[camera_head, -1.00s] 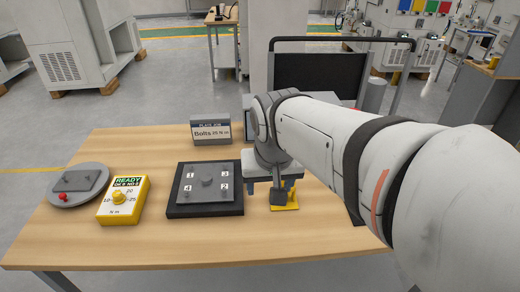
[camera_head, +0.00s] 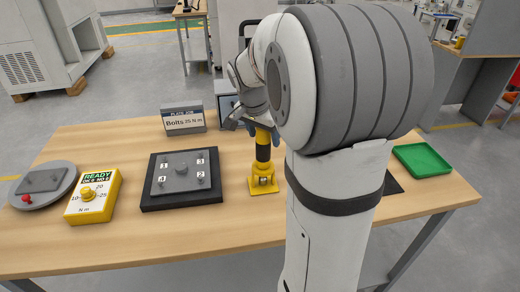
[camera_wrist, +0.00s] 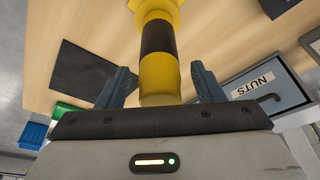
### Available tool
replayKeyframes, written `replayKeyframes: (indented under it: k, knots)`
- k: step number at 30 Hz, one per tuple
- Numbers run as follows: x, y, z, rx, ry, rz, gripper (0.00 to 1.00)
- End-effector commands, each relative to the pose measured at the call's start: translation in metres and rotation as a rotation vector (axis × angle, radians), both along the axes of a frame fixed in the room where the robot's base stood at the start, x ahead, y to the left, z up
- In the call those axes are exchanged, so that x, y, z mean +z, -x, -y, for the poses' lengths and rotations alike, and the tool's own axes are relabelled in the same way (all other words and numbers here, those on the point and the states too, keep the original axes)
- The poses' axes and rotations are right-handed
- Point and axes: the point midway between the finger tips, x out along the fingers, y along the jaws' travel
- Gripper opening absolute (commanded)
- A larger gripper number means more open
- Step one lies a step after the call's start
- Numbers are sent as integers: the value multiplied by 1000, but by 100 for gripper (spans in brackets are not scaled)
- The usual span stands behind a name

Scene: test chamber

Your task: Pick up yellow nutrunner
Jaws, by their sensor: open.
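The yellow nutrunner (camera_head: 263,152) has a black band and stands upright on a yellow base (camera_head: 263,183), right of the bolt plate on the wooden table. It also shows in the wrist view (camera_wrist: 158,55), with its rounded end near my palm. My gripper (camera_wrist: 160,90) is open, with one blue-grey finger on each side of the nutrunner and a gap visible on both sides. In the head view my gripper (camera_head: 256,124) is at the nutrunner's upper end, partly hidden by my arm.
A dark plate with numbered bolts (camera_head: 183,172), a yellow torque box (camera_head: 92,197) and a round grey stand (camera_head: 42,184) lie to the left. A "Bolts 25 N m" sign (camera_head: 184,121) stands behind. A green tray (camera_head: 422,159) is at right. A NUTS bin (camera_wrist: 262,86) is close to my gripper.

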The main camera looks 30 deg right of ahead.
Motion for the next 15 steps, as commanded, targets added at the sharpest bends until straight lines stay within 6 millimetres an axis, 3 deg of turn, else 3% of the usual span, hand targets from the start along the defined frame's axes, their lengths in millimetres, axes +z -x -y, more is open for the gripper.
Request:
replayKeyframes:
  k: [4, 12, 15]
  knots:
    - [-17, -2, 4, 0, -1, -2, 61]
    - [-20, -3, 5, 2, -1, 1, 61]
    - [-20, -3, 5, 2, -1, 1, 54]
